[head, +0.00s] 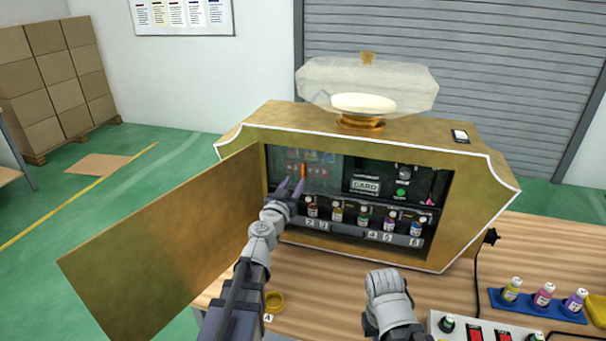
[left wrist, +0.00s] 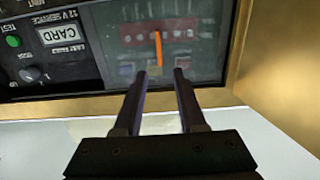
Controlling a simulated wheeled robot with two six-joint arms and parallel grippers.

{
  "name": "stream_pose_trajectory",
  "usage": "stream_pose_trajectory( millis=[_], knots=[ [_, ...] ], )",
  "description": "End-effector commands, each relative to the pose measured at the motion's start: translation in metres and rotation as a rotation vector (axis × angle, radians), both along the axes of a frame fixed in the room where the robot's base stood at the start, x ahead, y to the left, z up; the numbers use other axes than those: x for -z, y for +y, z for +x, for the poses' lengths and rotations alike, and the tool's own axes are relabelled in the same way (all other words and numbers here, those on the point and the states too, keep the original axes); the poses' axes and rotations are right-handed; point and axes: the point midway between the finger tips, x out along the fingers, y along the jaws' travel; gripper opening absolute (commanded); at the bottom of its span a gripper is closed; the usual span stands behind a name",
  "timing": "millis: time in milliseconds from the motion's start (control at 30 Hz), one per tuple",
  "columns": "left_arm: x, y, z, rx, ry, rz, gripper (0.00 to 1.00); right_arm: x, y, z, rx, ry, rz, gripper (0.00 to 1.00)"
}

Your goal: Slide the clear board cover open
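The clear board cover (head: 327,172) is a tinted see-through panel over the left part of the cabinet opening, with a dark board and a red strip behind it. It fills the upper right of the left wrist view (left wrist: 206,60). An upright orange handle (head: 303,173) is on the cover and also shows in the left wrist view (left wrist: 158,48). My left gripper (head: 291,184) is open and empty, its fingertips just short of the handle. In the left wrist view (left wrist: 160,75) the handle lies between and beyond the fingers. My right arm's grey wrist shows at lower centre; its fingers are not seen.
The cabinet door (head: 165,240) stands open on the left, beside my left arm. Small bottles (head: 363,217) stand in a row below the board. A CARD panel (head: 365,185) is right of the cover. A switch box (head: 490,328) and bottle tray (head: 535,306) are at lower right.

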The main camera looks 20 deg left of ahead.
Motion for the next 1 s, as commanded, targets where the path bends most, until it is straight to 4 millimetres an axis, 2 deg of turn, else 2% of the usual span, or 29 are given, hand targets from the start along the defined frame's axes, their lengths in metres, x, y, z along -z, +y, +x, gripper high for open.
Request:
stream_pose_trajectory(
  millis=[433, 567, 800, 1000],
  knots=[
    [0.0, -0.002, 0.064, 0.002, 0.0, 0.0, 0.4, 0.0, 0.0, 0.0, 0.0, 0.0, 0.0, 0.0],
    [0.0, -0.003, 0.073, 0.003, 0.0, 0.0, 0.4, 0.0, 0.0, 0.0, 0.0, 0.0, 0.0, 0.0],
    [0.0, -0.003, 0.072, 0.002, 0.0, 0.0, 0.4, 0.0, 0.0, 0.0, 0.0, 0.0, 0.0, 0.0],
    [0.0, -0.003, 0.072, 0.002, 0.0, 0.0, 0.17, 0.0, 0.0, 0.0, 0.0, 0.0, 0.0, 0.0]
  ],
)
